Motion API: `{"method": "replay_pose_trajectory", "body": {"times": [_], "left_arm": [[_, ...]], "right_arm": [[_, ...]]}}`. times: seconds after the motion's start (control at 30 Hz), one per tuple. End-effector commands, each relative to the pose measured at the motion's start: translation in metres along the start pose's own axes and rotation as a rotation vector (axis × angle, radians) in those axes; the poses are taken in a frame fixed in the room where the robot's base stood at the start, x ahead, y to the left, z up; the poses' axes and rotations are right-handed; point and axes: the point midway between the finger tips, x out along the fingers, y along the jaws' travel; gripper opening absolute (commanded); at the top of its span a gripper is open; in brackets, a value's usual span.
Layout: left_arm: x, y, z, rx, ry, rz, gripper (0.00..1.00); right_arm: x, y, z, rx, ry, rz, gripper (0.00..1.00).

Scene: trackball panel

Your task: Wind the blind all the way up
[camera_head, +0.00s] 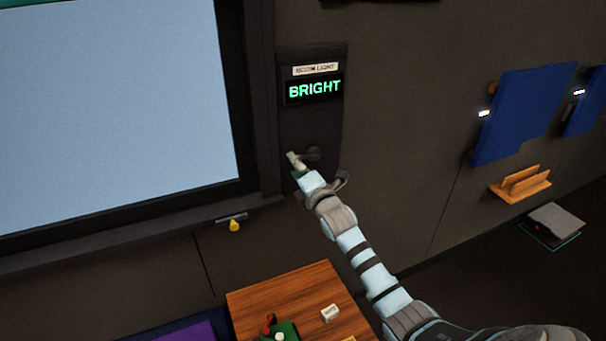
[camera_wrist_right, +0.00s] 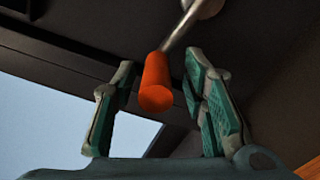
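The window (camera_head: 110,110) at the left is clear and pale blue over nearly all its visible area. A green strip (camera_head: 60,3), possibly the blind's lower edge, shows at the top. The wall panel labelled ROOM LIGHT reads BRIGHT on its display (camera_head: 314,89). Below it is a crank with a round hub (camera_head: 314,153). My right gripper (camera_head: 316,170) is at the crank. The handle is hidden in the head view. My left gripper is out of view.
A yellow knob (camera_head: 234,226) hangs below the window sill. A wooden table (camera_head: 285,292) with a white block (camera_head: 330,313) stands at the bottom. Blue panels (camera_head: 520,115) and a wooden holder (camera_head: 520,184) are on the wall at the right.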

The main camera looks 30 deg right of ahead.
Motion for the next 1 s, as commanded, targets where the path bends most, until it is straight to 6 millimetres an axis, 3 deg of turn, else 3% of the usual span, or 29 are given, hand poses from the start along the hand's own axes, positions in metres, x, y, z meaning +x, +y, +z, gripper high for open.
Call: {"method": "replay_pose_trajectory", "body": {"times": [0.3, 0.4, 0.53, 1.0], "left_arm": [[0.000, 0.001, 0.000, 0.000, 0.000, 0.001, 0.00], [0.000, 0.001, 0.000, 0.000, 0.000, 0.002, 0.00], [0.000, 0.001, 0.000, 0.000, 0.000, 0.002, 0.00], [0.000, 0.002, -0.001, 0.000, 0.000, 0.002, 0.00]], "right_arm": [[-0.083, -0.001, -0.001, -0.002, 0.003, -0.002, 0.40], [-0.100, -0.001, -0.001, -0.003, 0.002, -0.002, 0.40], [-0.108, -0.001, -0.001, 0.001, 0.001, -0.002, 0.40], [-0.107, -0.001, -0.001, 0.009, 0.001, -0.002, 0.40]]}}
